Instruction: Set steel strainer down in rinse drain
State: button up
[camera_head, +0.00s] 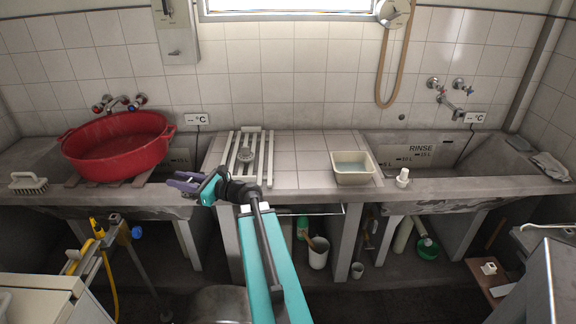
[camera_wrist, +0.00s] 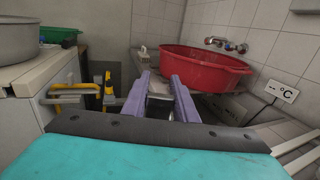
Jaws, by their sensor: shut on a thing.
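My gripper (camera_head: 184,182), with purple fingers, is at the front edge of the counter, left of the slatted rack. In the wrist view its fingers (camera_wrist: 160,92) are shut on a small grey metallic thing (camera_wrist: 159,88), which looks like the steel strainer; the fingers hide most of it. The rinse basin (camera_head: 440,146), marked RINSE on its back wall, is far to the right of my gripper. Its drain is hidden behind the front rim.
A red tub (camera_head: 117,150) sits over the left basin, beside a brush (camera_head: 28,183). A grey cloth (camera_head: 550,166) lies right.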

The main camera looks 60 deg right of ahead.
jog(key=s+d+f+m+g+h+b, duration=0.1)
jog(key=s+d+m+h+b, duration=0.4)
jog(key=s+d, duration=0.5)
jog(key=s+d+f+m+g+h+b, duration=0.1)
jog(key=s+d+m+h+b, duration=0.3)
jog(key=d, duration=2.1)
jog(key=s+f+h+b, duration=0.1)
jog(key=s+h, duration=0.4)
jog(key=s, duration=0.2)
jog(key=shift+m+h, duration=0.4)
jog(key=w+d+f, duration=0.1)
jog(key=w+d, duration=0.9)
jog(key=shift+w+d+f+b, duration=0.2)
jog(key=shift+d+f+b, duration=0.05)
jog(key=shift+d+b, duration=0.15)
jog(key=shift+w+d+f, duration=0.15)
jog(key=shift+f, duration=0.75)
jog(key=shift+w+d+f, duration=0.15)
jog(key=shift+f, duration=0.75)
jog(key=shift+f+b, duration=0.25)
jog(key=shift+b, duration=0.2)
